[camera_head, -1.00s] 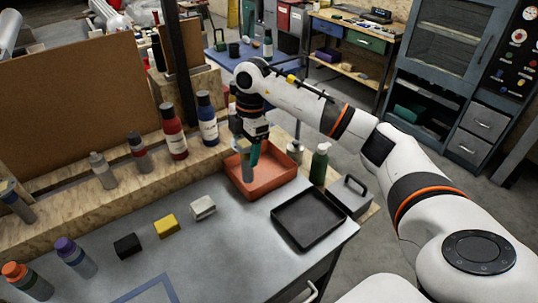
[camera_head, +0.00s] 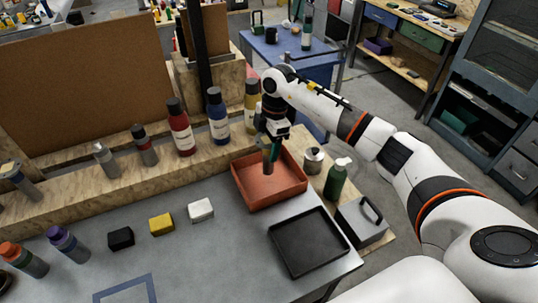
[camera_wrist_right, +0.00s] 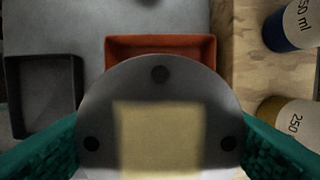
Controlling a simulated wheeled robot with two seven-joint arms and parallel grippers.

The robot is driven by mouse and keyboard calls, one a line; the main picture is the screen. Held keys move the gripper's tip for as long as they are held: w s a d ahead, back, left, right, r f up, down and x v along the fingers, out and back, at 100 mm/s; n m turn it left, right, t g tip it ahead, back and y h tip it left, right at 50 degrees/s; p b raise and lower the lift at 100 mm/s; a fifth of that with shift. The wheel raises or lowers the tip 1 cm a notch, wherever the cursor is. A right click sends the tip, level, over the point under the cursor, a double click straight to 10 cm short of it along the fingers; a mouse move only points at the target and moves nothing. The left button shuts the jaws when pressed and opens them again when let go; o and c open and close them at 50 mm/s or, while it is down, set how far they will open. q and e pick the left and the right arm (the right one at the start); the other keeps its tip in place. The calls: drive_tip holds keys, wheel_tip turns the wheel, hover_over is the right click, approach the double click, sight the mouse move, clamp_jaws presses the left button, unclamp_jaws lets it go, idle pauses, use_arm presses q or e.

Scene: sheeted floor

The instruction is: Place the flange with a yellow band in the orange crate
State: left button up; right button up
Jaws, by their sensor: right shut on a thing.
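The orange crate (camera_head: 272,200) stands at the far right part of the grey table, open at the top. My right gripper (camera_head: 270,152) is over it in the head view, fingers pointing down. In the right wrist view, its teal fingers are shut on the flange (camera_wrist_right: 162,92), a round grey disc with dark bolt holes and a blurred pale yellow patch in its middle. The crate (camera_wrist_right: 190,44) shows behind the flange, partly covered by it. In the head view the flange is small and mostly hidden by the fingers. My left gripper is out of view.
A black tray (camera_head: 305,245) lies in front of the crate. A green pump bottle (camera_head: 336,180), a tin (camera_head: 313,160) and a grey handled box (camera_head: 362,222) stand to the right. Several bottles line the wooden ledge behind. Black, yellow (camera_head: 161,224) and white blocks lie left.

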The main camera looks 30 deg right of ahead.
sight(268, 155)
wheel_tip(268, 155, down, 4)
drive_tip(key=shift+r+p, duration=0.2)
drive_tip(key=shift+p, duration=0.3)
drive_tip(key=shift+f, duration=0.35)
drive_tip(key=shift+f, duration=0.2)
drive_tip(key=o, duration=1.1)
